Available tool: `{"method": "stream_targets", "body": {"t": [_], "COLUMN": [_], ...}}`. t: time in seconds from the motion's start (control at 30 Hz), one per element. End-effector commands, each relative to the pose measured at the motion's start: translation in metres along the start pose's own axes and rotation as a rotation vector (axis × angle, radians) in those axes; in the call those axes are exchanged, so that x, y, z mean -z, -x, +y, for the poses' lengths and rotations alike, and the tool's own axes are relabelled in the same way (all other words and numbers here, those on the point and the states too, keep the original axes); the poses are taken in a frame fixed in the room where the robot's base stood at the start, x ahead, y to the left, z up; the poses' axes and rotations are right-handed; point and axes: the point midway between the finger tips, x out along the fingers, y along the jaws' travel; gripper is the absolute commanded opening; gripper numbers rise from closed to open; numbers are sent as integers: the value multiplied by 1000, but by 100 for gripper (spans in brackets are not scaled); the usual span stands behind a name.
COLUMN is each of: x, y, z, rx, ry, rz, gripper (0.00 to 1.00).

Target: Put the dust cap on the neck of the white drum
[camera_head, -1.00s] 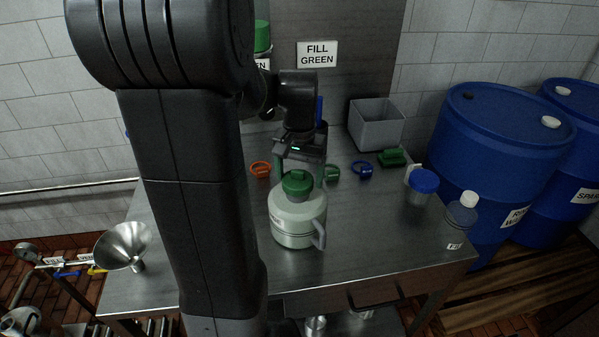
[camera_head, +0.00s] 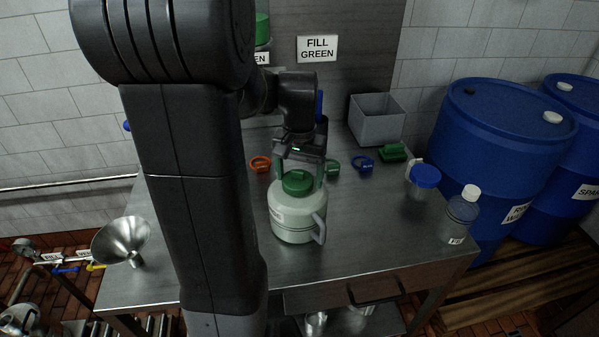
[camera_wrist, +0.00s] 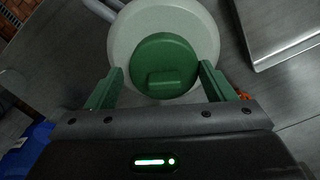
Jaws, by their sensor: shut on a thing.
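The dust cap (camera_head: 297,183) is a round green cap with a raised grip bar on top, which shows in the wrist view (camera_wrist: 165,66). My gripper (camera_head: 298,172) is shut on it, one green finger on each side; the fingers also show in the wrist view (camera_wrist: 155,84). The white drum (camera_head: 296,223) is a pale, round-shouldered jug with a grey handle, standing upright on the table. The cap is over the drum's neck, level and roughly centred. The neck is hidden beneath the cap, so I cannot tell whether the cap is fully seated.
Orange (camera_head: 260,164), green (camera_head: 332,166) and blue (camera_head: 362,164) rings lie behind the drum. A grey bin (camera_head: 378,122) stands at the back. A blue-lidded cup (camera_head: 423,183) and a white-capped bottle (camera_head: 461,214) are right; a funnel (camera_head: 122,240) is left.

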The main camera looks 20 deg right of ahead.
Motion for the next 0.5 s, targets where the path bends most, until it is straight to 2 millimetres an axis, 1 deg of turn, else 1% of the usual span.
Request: {"method": "stream_targets", "body": {"t": [0.07, 0.1, 0.17, 0.2, 0.43, 0.5], "x": [0, 0, 0, 0, 0, 0], "y": [-2, -1, -1, -1, -1, 2], "z": [0, 0, 0, 0, 0, 0], "rx": [0, 0, 0, 0, 0, 0], "ry": [0, 0, 0, 0, 0, 0], "rz": [0, 0, 0, 0, 0, 2], "gripper": [55, 80, 92, 100, 100, 100]}}
